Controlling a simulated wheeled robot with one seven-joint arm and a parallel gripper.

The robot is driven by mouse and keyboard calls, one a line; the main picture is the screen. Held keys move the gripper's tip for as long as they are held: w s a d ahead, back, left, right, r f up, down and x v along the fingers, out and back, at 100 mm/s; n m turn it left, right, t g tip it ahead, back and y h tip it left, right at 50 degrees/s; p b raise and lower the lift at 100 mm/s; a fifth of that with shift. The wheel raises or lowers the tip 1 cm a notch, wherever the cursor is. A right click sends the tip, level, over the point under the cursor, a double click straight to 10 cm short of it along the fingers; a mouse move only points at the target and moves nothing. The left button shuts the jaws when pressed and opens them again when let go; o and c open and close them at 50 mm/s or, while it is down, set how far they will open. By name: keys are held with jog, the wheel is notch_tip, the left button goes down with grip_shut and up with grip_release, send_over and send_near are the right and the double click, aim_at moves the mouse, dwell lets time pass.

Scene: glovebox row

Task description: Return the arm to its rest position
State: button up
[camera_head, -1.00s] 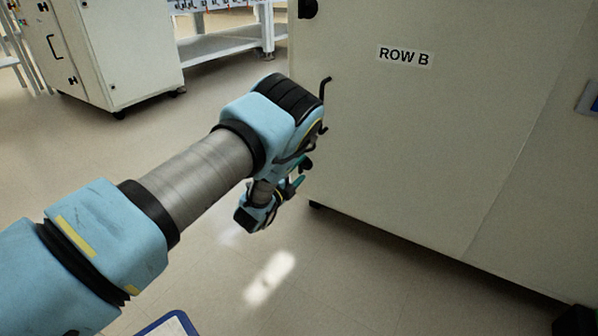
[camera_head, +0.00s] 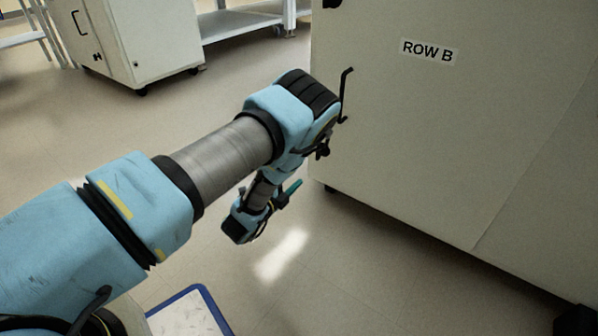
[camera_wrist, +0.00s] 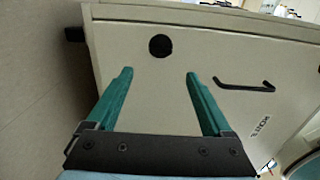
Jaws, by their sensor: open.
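My arm reaches from the lower left to the middle of the head view, bent at the elbow, with its wrist hanging low beside the ROW B cabinet. My gripper (camera_wrist: 159,82) shows in the wrist view as two green fingers spread wide with nothing between them. In the head view only part of a green finger shows, and the rest of the gripper is hidden behind the wrist. The fingers point toward the cream ROW B cabinet (camera_head: 440,130), which also shows in the wrist view (camera_wrist: 160,100).
A black bar handle (camera_head: 346,95) stands out from the cabinet's edge, close to my elbow in the picture. Another cream cabinet (camera_head: 130,45) and a white bench (camera_head: 240,25) stand behind. A blue-edged tray (camera_head: 185,312) shows at the bottom. Open floor (camera_head: 330,270) lies between.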

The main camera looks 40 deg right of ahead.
dwell(0.4)
jog(key=w+a+r+n+t+y+p, duration=0.1)
jog(key=w+a+r+n+t+y, duration=0.35)
jog(key=w, duration=0.45)
jog(key=w+a+r+n+t+y+p, duration=0.1)
jog(key=w+a+r+n+y, duration=0.35)
jog(key=w+a+n, duration=0.35)
jog(key=w+a+r+n+g+y+p, duration=0.1)
jog(key=a+r+n+y, duration=0.1)
jog(key=a+r+n, duration=0.3)
jog(key=a+r+n+g+y+p, duration=0.1)
jog(key=a+r+n+y, duration=0.1)
jog(key=a, duration=0.6)
jog(key=w+a+r+n+g+y, duration=0.1)
jog(key=a+r+n+y, duration=0.1)
jog(key=a+r+n, duration=0.3)
jog(key=s+a+r+n+g+y+p, duration=0.1)
jog(key=s+a+r+n+g, duration=0.25)
jog(key=s+a, duration=0.55)
jog(key=s+a+r+n+g+y+p, duration=0.1)
jog(key=s+a+r+n+g, duration=0.1)
jog(key=s+a+r+n, duration=0.45)
notch_tip(320, 180, up, 37)
jog(key=s+a+m+p, duration=0.2)
jog(key=p, duration=3.6)
jog(key=shift+s, duration=0.25)
